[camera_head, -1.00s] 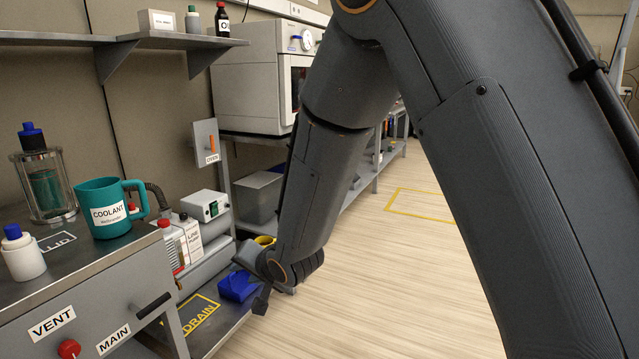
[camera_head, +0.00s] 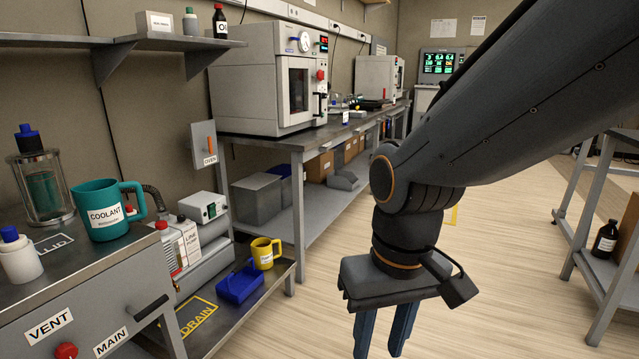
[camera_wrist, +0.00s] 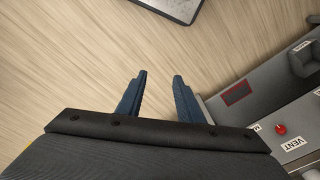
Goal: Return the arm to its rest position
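My gripper (camera_head: 384,335) hangs pointing down over open floor in the head view, right of the low shelf. Its two blue fingers are apart with nothing between them. In the wrist view, the fingers (camera_wrist: 158,88) also stand apart and empty above the wooden floor. My arm reaches in from the upper right of the head view and bends down at the wrist.
The bench (camera_head: 105,285) at left holds a teal COOLANT mug (camera_head: 107,212). An oven (camera_head: 270,80) stands behind. A rack (camera_head: 601,245) is at right. The floor between is clear.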

